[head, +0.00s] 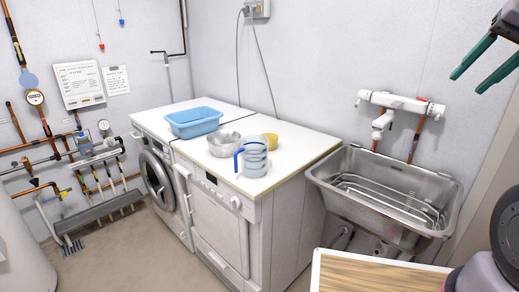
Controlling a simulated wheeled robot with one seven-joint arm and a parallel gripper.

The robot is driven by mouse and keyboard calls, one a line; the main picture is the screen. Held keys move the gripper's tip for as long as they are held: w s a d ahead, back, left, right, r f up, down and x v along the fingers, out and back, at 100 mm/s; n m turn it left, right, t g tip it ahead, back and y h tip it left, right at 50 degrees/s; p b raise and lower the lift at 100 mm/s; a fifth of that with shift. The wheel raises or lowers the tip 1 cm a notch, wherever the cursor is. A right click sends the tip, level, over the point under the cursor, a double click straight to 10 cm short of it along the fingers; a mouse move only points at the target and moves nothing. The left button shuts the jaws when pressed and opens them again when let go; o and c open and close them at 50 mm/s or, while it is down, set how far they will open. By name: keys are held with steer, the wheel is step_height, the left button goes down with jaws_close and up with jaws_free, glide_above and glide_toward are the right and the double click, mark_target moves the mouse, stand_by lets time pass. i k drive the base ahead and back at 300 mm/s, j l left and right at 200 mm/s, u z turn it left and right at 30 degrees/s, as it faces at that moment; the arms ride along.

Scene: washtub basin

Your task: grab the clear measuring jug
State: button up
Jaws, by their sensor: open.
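The clear measuring jug (256,158) stands upright on the white worktop (285,167), near its front edge. Its blue handle is on its left side, and rings or bands show on its clear wall. My gripper (468,70), with dark green fingers, is at the top right, high up in front of the wall. It is open with nothing between its fingers. It is well apart from the jug, far to its right. Part of the gripper is cut off by the picture's edge.
Close behind the jug are a metal bowl (223,145) and a yellow container (262,140). A blue basin (194,121) sits further left. A metal sink (390,193) with a white tap (383,120) is right of the worktop. A wooden-topped surface (370,277) is at the bottom.

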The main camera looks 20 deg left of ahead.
mark_target(254, 150)
steer(key=j+z, duration=0.2)
steer(key=j, duration=0.25)
steer(key=i+j+z, duration=0.1)
steer(key=j+z, duration=0.15)
steer(key=j, duration=0.25)
steer(key=j+z, duration=0.2)
steer(key=j, duration=0.25)
steer(key=k+j+z, duration=0.2)
steer(key=j, duration=0.25)
steer(key=j+z, duration=0.2)
steer(key=j, duration=0.3)
steer(key=j+z, duration=0.25)
steer(key=j, duration=0.2)
steer(key=k+j+z, duration=0.2)
steer(key=j, duration=0.2)
steer(key=k+j+z, duration=0.2)
steer(key=j, duration=0.25)
steer(key=k+j+z, duration=0.2)
steer(key=j, duration=0.25)
steer(key=k+j+z, duration=0.1)
steer(key=j+z, duration=0.15)
steer(key=j, duration=0.15)
